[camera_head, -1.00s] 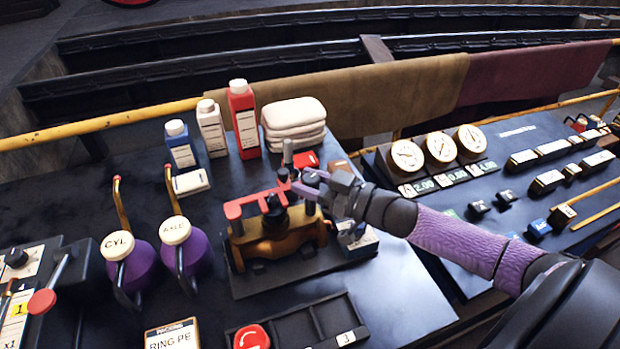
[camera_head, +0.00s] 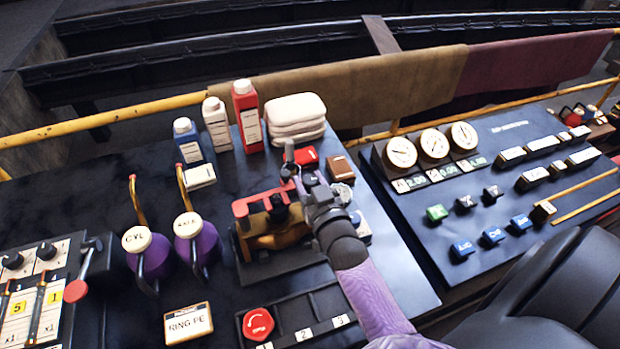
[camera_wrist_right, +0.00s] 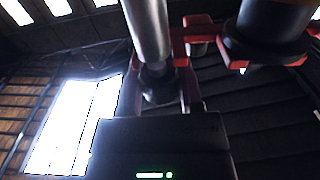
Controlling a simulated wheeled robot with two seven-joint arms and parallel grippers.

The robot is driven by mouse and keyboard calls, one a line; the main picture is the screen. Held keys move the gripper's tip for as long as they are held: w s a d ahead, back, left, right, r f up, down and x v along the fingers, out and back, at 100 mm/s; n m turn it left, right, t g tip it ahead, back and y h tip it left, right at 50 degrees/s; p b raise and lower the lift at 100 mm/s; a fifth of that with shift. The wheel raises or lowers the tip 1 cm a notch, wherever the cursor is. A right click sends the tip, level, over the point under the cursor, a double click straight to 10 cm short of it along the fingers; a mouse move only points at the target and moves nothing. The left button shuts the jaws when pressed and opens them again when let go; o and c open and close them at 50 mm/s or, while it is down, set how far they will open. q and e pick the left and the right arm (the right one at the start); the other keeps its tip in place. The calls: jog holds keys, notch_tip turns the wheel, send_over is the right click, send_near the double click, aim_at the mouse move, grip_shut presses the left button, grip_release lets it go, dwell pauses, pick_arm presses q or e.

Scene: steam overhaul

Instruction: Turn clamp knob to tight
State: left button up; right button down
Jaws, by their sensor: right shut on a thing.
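The clamp fixture (camera_head: 270,240) stands mid-bench, with a brass-coloured body, a red bracket (camera_head: 250,205) and a black round part on top (camera_head: 278,208). My right gripper (camera_head: 292,178) reaches in at the fixture's back right corner. It is shut around a dark knob at the foot of an upright silver post (camera_head: 289,153). In the right wrist view, the dark knob (camera_wrist_right: 160,85) sits between the fingers, with the silver post (camera_wrist_right: 148,28) running away from it. The fingers hide part of the knob, and I cannot read its setting. My left gripper is not in view.
Bottles, including a red one (camera_head: 247,115), and folded cloths (camera_head: 296,118) stand behind the fixture. Two purple oil cans (camera_head: 200,240) stand to its left. A gauge panel (camera_head: 480,185) is on the right.

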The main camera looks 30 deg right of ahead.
jog(key=shift+m+h, duration=0.5)
jog(key=shift+h, duration=0.2)
jog(key=shift+r, duration=0.1)
jog(key=shift+c, duration=1.2)
grip_release()
